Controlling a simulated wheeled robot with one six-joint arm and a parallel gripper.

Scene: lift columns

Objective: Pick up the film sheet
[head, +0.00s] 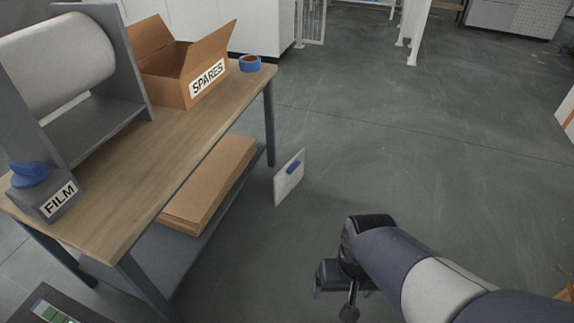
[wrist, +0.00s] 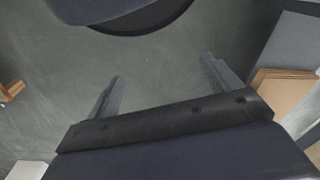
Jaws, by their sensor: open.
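A thin pale sheet (head: 287,183) with a blue patch near its upper edge stands roughly upright beside the table's far right leg. It looks like the film sheet, though I cannot tell what supports it. A large whitish roll (head: 60,62) sits in a grey stand on the table, with a FILM label (head: 59,199) at its front. My gripper (head: 334,289) is low over the floor, right of the table and nearer than the sheet. In the wrist view my gripper (wrist: 162,86) is open, with bare floor between its fingers.
The wooden table (head: 150,170) holds an open SPARES box (head: 180,70), a blue tape roll (head: 249,63) and a blue knob-like item (head: 29,174). Flat cardboard (head: 212,184) lies on its lower shelf. White posts (head: 418,35) stand far back. The grey floor (head: 430,140) is widely clear.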

